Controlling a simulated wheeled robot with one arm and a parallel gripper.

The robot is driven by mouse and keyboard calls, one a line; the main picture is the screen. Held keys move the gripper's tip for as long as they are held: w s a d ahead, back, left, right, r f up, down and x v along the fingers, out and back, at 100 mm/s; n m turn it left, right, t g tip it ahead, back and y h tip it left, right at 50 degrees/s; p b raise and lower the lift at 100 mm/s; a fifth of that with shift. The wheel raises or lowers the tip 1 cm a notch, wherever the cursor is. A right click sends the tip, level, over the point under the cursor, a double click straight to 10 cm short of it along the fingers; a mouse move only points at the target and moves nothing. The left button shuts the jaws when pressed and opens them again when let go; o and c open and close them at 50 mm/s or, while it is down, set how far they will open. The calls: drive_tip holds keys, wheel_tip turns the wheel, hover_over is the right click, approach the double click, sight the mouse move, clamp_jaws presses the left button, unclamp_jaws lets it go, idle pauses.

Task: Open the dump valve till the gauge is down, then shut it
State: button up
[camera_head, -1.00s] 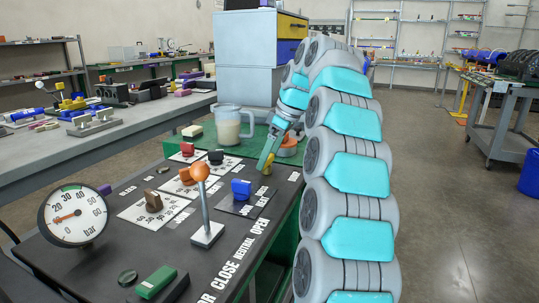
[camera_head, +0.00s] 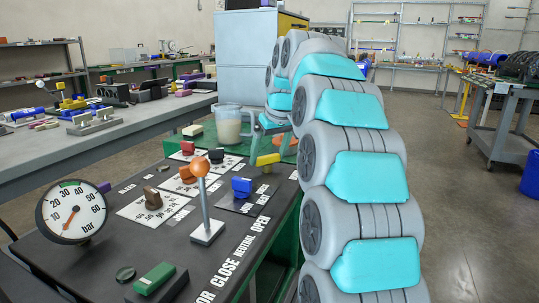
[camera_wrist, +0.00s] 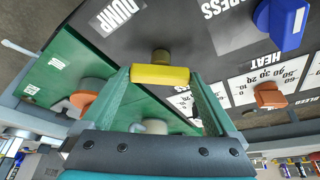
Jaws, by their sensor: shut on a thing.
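The dump valve's yellow handle (camera_head: 268,160) stands at the far right corner of the dark panel. My gripper is shut on the handle. In the head view my arm comes in from the right and partly hides the gripper. The round gauge (camera_head: 72,211) at the panel's left has its red needle pointing down and left, near the low end of the scale.
A lever with an orange ball (camera_head: 200,168), a blue knob (camera_head: 241,187) and other knobs stand on the panel near the valve. A clear jug (camera_head: 230,124) stands on the green surface behind. Open floor lies to the right.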

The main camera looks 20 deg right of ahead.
drive_tip(key=m+h, duration=0.2)
drive_tip(key=m, duration=0.2)
drive_tip(key=shift+a+m, duration=0.15)
drive_tip(key=shift+m, duration=0.15)
drive_tip(key=m+g+h, duration=0.1)
drive_tip(key=m, duration=0.3)
drive_tip(key=shift+w+a, duration=0.1)
drive_tip(key=shift+a, duration=0.05)
drive_tip(key=shift+m, duration=0.3)
drive_tip(key=o, duration=1)
drive_tip(key=v, duration=0.8)
drive_tip(key=shift+w+a, duration=0.1)
drive_tip(key=shift+a, duration=0.05)
